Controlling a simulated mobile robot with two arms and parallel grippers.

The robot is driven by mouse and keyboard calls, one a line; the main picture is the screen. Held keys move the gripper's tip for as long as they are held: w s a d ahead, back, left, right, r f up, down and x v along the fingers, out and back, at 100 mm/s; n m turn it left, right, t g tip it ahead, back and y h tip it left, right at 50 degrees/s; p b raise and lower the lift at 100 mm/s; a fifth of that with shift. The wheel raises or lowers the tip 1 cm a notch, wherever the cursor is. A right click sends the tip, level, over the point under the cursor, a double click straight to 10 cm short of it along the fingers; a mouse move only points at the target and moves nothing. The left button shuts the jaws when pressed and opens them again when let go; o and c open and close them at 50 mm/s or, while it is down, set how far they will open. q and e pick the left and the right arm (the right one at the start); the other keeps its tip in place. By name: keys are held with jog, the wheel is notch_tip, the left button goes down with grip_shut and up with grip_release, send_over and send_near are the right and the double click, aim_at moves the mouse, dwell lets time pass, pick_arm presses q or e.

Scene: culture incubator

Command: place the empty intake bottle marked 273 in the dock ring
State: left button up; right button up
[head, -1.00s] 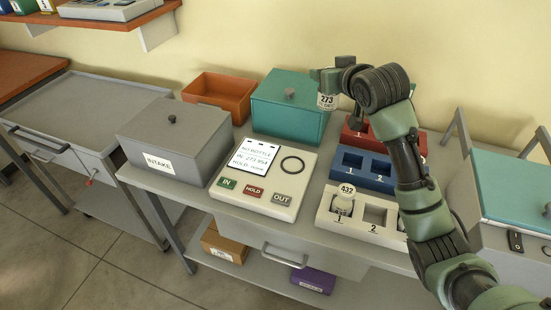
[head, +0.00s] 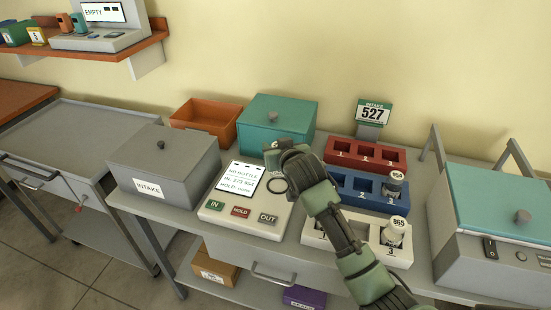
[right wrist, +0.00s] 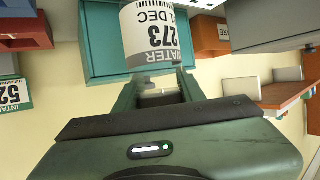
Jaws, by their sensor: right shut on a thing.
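My right gripper (right wrist: 157,88) is shut on the bottle marked 273 (right wrist: 152,38), whose label shows upside down in the right wrist view. In the head view my right wrist (head: 290,155) hides most of the gripper and bottle, just above the back of the dock console. The dock ring (head: 277,186) is a dark ring on the pale console (head: 240,223), partly beside my forearm. I cannot tell the exact gap between bottle and ring. My left gripper is not in view.
A grey INTAKE box (head: 165,160) stands left of the console, a teal box (head: 277,118) behind it. Right are red (head: 365,147), blue (head: 352,190) and white (head: 318,232) racks. Bottle 954 (head: 394,186) stands in blue, bottle 865 (head: 393,232) in white.

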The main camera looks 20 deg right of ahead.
notch_tip(320, 180, down, 4)
jog(key=shift+f, duration=0.4)
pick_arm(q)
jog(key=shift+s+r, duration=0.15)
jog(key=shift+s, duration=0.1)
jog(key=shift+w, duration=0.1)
pick_arm(e)
jog(key=shift+f, duration=0.15)
jog(key=o, duration=1.3)
